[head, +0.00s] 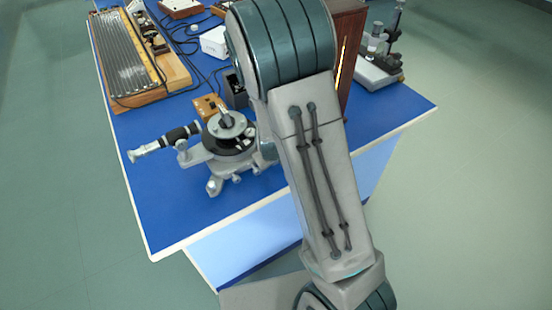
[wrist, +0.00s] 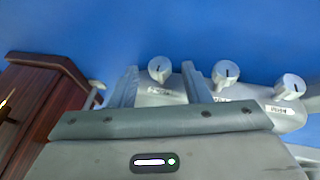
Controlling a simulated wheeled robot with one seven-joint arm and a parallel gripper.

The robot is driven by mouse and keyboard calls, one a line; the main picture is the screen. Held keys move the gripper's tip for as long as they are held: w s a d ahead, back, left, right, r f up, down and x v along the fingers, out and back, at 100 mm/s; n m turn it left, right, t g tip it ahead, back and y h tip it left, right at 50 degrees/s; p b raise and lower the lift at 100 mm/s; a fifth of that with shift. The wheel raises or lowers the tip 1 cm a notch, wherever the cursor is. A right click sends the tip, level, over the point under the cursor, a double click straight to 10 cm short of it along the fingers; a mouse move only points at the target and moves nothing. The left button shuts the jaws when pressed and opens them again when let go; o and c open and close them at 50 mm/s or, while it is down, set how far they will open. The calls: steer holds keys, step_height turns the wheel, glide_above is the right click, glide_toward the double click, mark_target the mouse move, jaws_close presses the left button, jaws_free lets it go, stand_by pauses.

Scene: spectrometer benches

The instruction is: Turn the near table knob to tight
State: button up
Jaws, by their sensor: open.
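Three pale grey round knobs with dark pointer lines show in the wrist view: a left knob (wrist: 160,68), a middle knob (wrist: 225,73) and a right knob (wrist: 290,86). Small labels sit by them, too small to read surely, so I cannot tell which one is the near table knob. My gripper (wrist: 160,76) is open, with one finger on each side of the left knob; I cannot tell whether they touch it. In the head view the spectrometer (head: 232,140) stands on the blue bench, its right side hidden by my arm. My gripper is hidden there.
The blue bench top (head: 170,210) is clear at the front left. A ribbed board (head: 118,55), a white box (head: 214,42) and cables lie behind. A brown wooden box (head: 347,50) stands behind my arm, with a small stand (head: 378,70) to its right.

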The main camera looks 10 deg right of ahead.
jaws_close()
steer(key=shift+d, duration=0.1)
steer(key=shift+f+b, duration=0.15)
steer(key=shift+b, duration=0.4)
